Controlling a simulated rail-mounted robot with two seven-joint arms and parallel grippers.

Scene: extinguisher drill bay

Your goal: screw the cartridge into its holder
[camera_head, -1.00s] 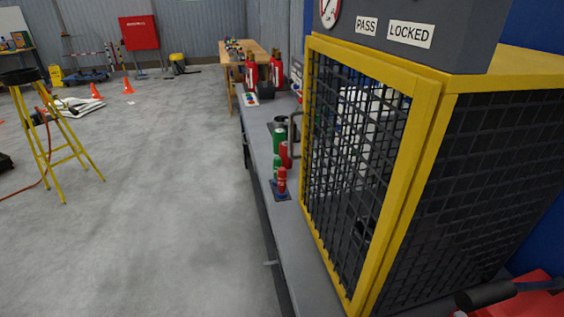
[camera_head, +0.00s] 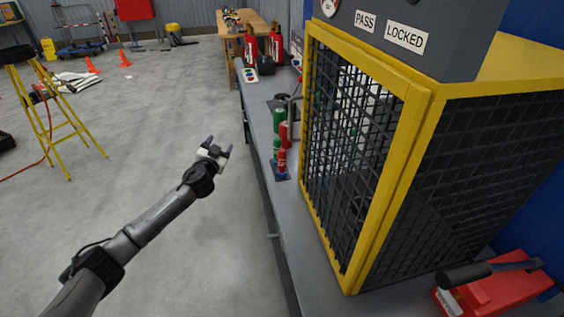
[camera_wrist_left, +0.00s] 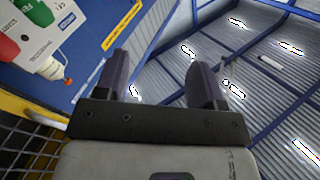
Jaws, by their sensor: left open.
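A small red cylinder (camera_head: 282,161) stands upright on a dark blue pad (camera_head: 281,175) near the bench's left edge. A slim green cylinder (camera_head: 276,147) stands just behind it. A wider green cylinder (camera_head: 279,119) and a wider red one (camera_head: 284,135) stand farther back. I cannot tell which is the cartridge or which part is its holder. My left gripper (camera_head: 219,146) is open and empty, over the floor left of the bench and apart from the cylinders. In the left wrist view its fingers (camera_wrist_left: 160,78) are spread with nothing between them. My right gripper is not in view.
A yellow-framed mesh cage (camera_head: 385,150), labelled PASS and LOCKED on top, fills the bench (camera_head: 310,270) right of the cylinders. A red case (camera_head: 490,297) with a black-handled tool lies at the front right. Red extinguishers (camera_head: 250,48) stand farther back.

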